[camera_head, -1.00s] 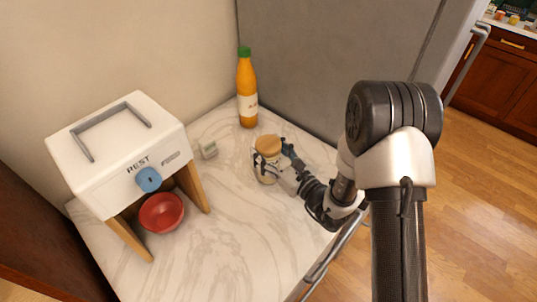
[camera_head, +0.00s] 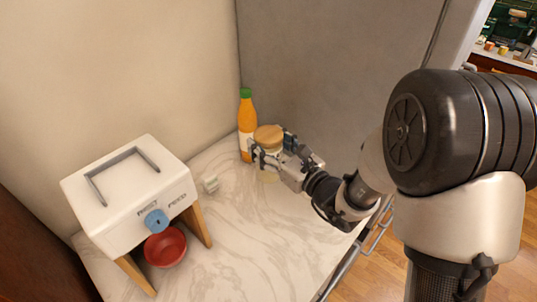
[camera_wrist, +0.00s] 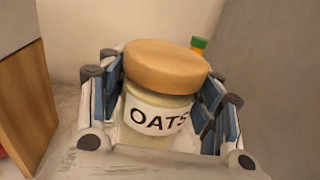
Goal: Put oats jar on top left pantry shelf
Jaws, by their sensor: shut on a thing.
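The oats jar (camera_head: 269,139) has a round wooden lid and a white label reading OATS, clear in the wrist view (camera_wrist: 160,112). My gripper (camera_head: 272,158) is shut on the jar, with a finger on each side of its body below the lid. The jar is roughly upright over the marble counter near the orange bottle. I cannot tell whether its base is clear of the counter. No pantry shelf shows in these views.
An orange bottle with a green cap (camera_head: 246,125) stands close behind the jar. A white box dispenser on wooden legs (camera_head: 130,190) is at left, with a red bowl (camera_head: 165,247) beneath. The counter's front (camera_head: 250,255) is clear.

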